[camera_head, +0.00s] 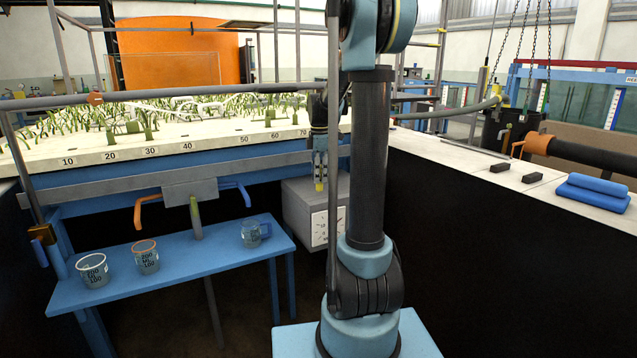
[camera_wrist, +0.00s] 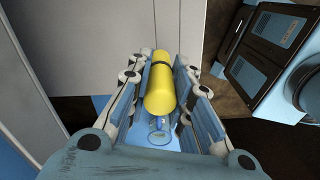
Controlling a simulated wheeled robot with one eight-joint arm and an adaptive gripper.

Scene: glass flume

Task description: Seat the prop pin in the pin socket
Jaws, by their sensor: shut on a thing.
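The prop pin appears to be the yellow cylinder with a dark band (camera_wrist: 159,85) in the wrist view. My gripper (camera_wrist: 160,95) is shut on it, with a blue-padded finger on each side. In the head view my gripper (camera_head: 320,168) hangs pointing down beside the front edge of the flume bed. The pin's yellow end (camera_head: 319,186) shows below the fingers, in the air above the grey box. I cannot surely pick out the pin socket in either view.
A grey box with a dial (camera_head: 299,208) stands below my gripper. A blue bench (camera_head: 190,262) to the left holds several beakers, one orange-rimmed (camera_head: 146,257). A grey bracket (camera_head: 190,193) with orange and blue handles is above it. Blue rolls (camera_head: 594,191) lie on the right ledge.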

